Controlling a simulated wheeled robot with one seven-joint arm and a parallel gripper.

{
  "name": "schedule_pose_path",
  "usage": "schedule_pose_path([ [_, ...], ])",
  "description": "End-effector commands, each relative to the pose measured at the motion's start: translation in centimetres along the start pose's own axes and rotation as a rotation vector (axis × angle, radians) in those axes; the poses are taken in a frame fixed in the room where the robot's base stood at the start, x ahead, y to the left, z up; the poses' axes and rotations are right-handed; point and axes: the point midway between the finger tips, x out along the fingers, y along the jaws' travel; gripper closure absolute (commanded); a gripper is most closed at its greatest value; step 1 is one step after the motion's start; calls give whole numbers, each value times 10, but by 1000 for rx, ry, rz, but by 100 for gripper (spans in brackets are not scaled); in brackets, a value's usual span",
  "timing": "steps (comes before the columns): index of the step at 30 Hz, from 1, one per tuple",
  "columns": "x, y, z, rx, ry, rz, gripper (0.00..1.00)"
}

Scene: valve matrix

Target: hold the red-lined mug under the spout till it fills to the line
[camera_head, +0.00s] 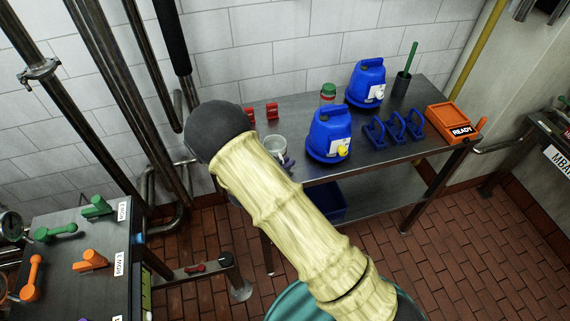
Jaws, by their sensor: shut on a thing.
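A pale, see-through mug (275,147) shows just past my arm, at the front left of the steel table. Its red line cannot be made out, nor can any liquid level. My gripper (287,162) is mostly hidden behind my own arm; only a small dark part shows against the mug, and it is shut on it. A blue jug (327,133) with a yellow spout (342,150) stands to the right of the mug, apart from it. A second blue jug (366,82) with a pale spout stands farther back.
The steel table (405,150) also bears blue racks (391,129), an orange tray (440,118) marked READY, a green-lidded jar (328,92) and red blocks (271,111). A bench (62,262) with green and orange handles stands at left. Pipes (110,90) run along the wall.

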Motion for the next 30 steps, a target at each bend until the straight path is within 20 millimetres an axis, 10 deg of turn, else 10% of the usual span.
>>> schedule_pose_path([
  [15,-31,0,-74,4,0,0,100],
  [30,-33,0,-81,0,0,0,100],
])
